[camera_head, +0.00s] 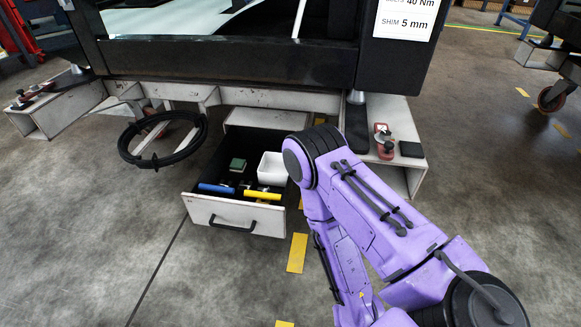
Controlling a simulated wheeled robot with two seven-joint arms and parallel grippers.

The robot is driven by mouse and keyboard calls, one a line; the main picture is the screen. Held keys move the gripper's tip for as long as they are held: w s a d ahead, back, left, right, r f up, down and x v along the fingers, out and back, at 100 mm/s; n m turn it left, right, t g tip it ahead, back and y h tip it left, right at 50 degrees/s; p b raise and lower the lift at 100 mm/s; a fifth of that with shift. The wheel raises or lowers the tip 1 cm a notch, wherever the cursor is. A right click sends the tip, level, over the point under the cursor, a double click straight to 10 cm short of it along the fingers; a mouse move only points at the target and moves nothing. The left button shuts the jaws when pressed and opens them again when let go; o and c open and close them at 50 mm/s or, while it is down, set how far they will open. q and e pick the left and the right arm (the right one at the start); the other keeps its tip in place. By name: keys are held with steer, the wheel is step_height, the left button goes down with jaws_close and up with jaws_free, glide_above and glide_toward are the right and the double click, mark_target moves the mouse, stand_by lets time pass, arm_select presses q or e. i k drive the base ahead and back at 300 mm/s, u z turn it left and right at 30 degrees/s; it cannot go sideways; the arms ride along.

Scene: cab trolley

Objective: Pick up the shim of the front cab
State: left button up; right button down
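A sign (404,16) on the dark cab (225,62) reads "SHIM 5 mm". A small flat black plate (411,149) lies on the white support bracket (400,115) under the right of the cab, beside a red clamp-like part (383,142). I cannot tell for sure whether this plate is the shim. My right arm rises from the bottom right, bends in front of the bracket and runs back down. Its gripper is out of the picture. My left arm and gripper do not show.
An open drawer (232,216) under the cab holds a white bin (272,168), a green block (237,165) and blue-handled and yellow-handled tools. A black cable loop (123,145) hangs at left. A caster wheel (552,98) stands far right.

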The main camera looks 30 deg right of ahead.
mark_target(228, 184)
steer(key=z, duration=0.75)
steer(key=i, duration=0.45)
